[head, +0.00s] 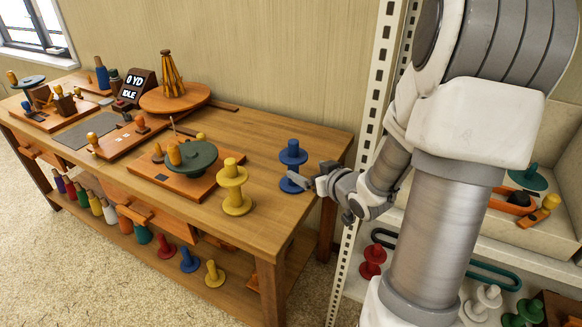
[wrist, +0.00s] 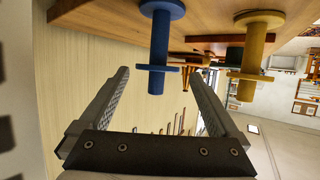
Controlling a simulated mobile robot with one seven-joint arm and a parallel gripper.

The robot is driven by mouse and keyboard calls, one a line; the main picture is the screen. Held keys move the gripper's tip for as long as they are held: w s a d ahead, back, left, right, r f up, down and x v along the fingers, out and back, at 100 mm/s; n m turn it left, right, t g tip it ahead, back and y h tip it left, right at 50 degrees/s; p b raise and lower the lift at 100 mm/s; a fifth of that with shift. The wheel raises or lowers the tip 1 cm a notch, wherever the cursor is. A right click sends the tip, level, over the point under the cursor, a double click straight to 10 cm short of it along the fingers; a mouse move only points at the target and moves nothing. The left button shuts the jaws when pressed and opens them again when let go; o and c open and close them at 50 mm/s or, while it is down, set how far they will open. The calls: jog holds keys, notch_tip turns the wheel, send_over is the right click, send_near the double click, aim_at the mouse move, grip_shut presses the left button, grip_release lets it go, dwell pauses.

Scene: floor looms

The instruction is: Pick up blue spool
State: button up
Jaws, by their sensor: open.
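The blue spool (head: 292,155) stands upright near the right end of the wooden table (head: 262,210). In the wrist view, which is upside down, the blue spool (wrist: 158,45) hangs from the top of the picture, between the lines of my two fingers. My gripper (head: 305,180) is open and empty, low at the spool's right side in the head view; its fingertip overlaps the lower flange there. In the wrist view my gripper (wrist: 160,73) has its fingers spread wide, with a gap on both sides of the spool. I cannot tell whether anything touches.
A yellow spool (head: 233,187) stands left of the blue one and also shows in the wrist view (wrist: 252,50). A green disc device (head: 192,157) lies further left. A white shelf post (head: 372,130) rises close to my arm. Several spools stand on the lower shelf.

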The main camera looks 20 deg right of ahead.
aim_at(294, 162)
jog(key=b+x, duration=0.2)
jog(key=x, duration=0.8)
jog(key=shift+d+b, duration=0.15)
jog(key=shift+b, duration=0.2)
grip_shut()
